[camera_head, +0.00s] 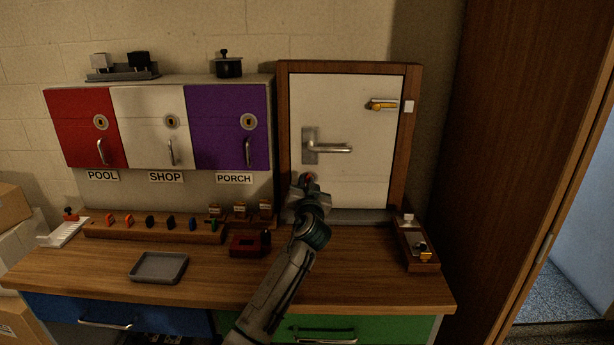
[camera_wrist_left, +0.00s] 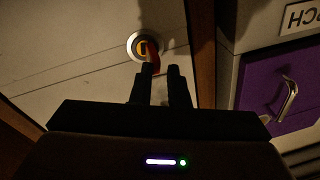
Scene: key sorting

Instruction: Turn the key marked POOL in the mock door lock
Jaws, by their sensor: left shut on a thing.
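The mock door (camera_head: 360,180) is a white panel in a brown frame at the back, with a silver lever handle (camera_head: 332,148). My left gripper (camera_head: 307,181) is in front of its lower left part, below the handle. In the left wrist view, my left gripper (camera_wrist_left: 161,72) is shut on a red key (camera_wrist_left: 153,60). The key's far end meets the round lock (camera_wrist_left: 144,45) with a metal ring; how deep it sits cannot be told. Any mark on the key is hidden. In the head view my gripper covers the lock. The POOL label (camera_head: 103,175) is under the red cabinet (camera_head: 85,125).
A key rack (camera_head: 150,234) with several coloured keys stands along the back of the wooden bench (camera_head: 220,270). A grey tray (camera_head: 158,267) and a dark red box (camera_head: 246,246) lie in front. A wooden holder (camera_head: 417,248) stands to the right. The bench's front right is clear.

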